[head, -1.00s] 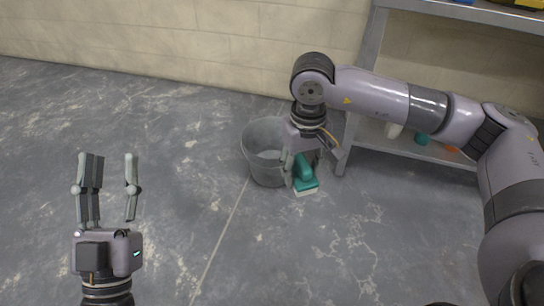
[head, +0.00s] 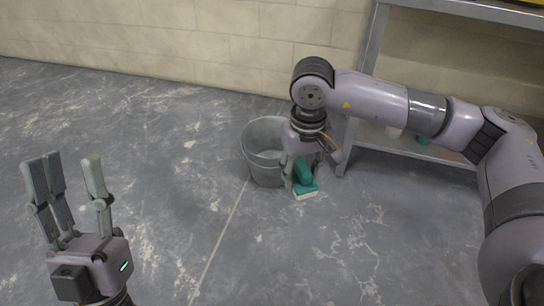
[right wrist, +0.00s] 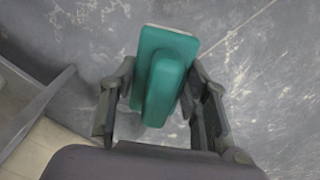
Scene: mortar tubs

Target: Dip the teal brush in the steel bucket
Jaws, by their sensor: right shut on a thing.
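The teal brush (head: 305,177) has a teal handle and block with a pale strip along its lower edge. My right gripper (head: 303,172) is shut on its handle, and the brush hangs in front of the bucket's right side. In the right wrist view the brush (right wrist: 163,75) lies between the fingers of the right gripper (right wrist: 160,95). The grey steel bucket (head: 258,165) stands on the floor just left of the brush; my right gripper hides part of its right side. My left gripper (head: 70,175) is open and empty at the far left, away from the bucket.
A grey metal shelf (head: 368,70) stands at the right against a pale block wall (head: 180,40). A teal item (head: 423,139) sits on its lower board. The grey concrete floor (head: 170,160) is clear between my left gripper and the bucket.

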